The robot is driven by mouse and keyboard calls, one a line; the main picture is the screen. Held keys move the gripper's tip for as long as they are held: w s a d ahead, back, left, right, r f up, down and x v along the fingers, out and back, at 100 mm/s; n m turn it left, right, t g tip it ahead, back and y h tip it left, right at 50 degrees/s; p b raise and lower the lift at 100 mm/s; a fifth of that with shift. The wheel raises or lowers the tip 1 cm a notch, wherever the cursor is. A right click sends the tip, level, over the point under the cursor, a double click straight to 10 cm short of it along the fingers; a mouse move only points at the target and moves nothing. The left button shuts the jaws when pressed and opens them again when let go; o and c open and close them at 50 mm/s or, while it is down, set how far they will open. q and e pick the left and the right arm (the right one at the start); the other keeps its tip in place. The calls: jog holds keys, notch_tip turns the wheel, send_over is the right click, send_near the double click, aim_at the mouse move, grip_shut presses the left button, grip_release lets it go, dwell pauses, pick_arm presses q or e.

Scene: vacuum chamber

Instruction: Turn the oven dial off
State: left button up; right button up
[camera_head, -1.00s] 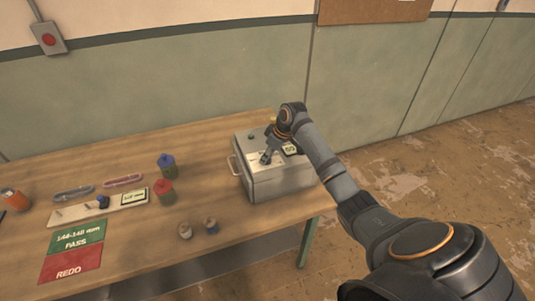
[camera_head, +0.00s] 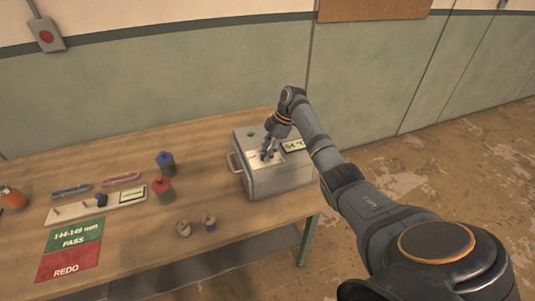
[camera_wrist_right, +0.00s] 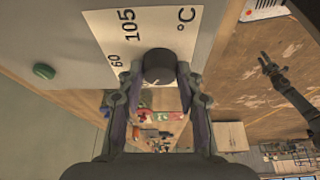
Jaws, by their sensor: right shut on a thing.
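The oven is a grey metal box (camera_head: 275,182) with a side handle, near the right end of the table. A pale dial plate marked 60, 105 and °C (camera_wrist_right: 122,30) shows in the right wrist view. The dark round dial (camera_wrist_right: 158,66) stands on that plate. My right gripper (camera_head: 267,155) is over the oven top, its fingers pointing down at the dial. In the wrist view the gripper (camera_wrist_right: 159,85) is shut on the dial, one finger on each side. The dial's pointer mark cannot be made out.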

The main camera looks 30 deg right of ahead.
jog(key=shift+r+n, duration=0.1)
jog(key=shift+n, duration=0.4)
jog(key=o, duration=1.2)
jog(key=v, duration=0.7)
jog(key=shift+w+d+r, duration=0.1)
jog(key=shift+w+r, duration=0.05)
jog(key=shift+r, duration=0.05)
jog(key=shift+f, duration=0.1)
